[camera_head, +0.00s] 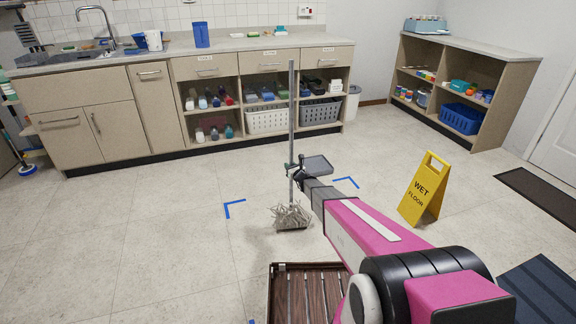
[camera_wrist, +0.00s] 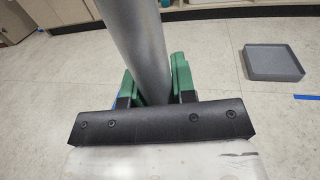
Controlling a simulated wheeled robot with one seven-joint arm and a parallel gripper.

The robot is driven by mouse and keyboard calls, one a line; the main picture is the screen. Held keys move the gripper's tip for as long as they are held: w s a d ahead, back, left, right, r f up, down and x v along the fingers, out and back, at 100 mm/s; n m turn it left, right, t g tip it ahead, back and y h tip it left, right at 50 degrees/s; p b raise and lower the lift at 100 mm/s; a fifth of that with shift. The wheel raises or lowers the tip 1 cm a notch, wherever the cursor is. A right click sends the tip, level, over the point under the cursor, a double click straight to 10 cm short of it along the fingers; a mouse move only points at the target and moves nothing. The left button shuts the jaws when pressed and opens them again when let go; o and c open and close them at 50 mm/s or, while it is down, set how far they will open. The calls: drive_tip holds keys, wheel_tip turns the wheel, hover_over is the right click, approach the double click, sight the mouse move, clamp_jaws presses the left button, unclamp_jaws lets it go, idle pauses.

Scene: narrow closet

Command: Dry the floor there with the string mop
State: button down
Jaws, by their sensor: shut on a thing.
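The string mop (camera_head: 291,118) stands upright in the head view, its grey stringy head (camera_head: 292,215) on or just above the pale tiled floor. My gripper (camera_head: 296,172) is shut on the mop's grey pole. In the wrist view, the pole (camera_wrist: 137,45) runs up between my gripper's green fingers (camera_wrist: 157,82). The mop head is hidden in that view. Blue corner marks (camera_head: 235,207) lie on the floor around the mop. I cannot make out a wet patch on the floor.
A yellow wet floor sign (camera_head: 424,190) stands right of my arm. A grey tray (camera_head: 317,165) lies behind the mop; it also shows in the wrist view (camera_wrist: 272,63). A slatted wooden thing (camera_head: 305,292) is in front. Counters (camera_head: 112,120) line the back. Floor to the left is clear.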

drive_tip(key=a+v, duration=0.1)
drive_tip(key=v, duration=1)
drive_tip(key=shift+s, duration=0.65)
drive_tip(key=shift+a+r, duration=0.1)
drive_tip(key=shift+r, duration=0.05)
wheel_tip(320, 180, up, 9)
idle(0.4)
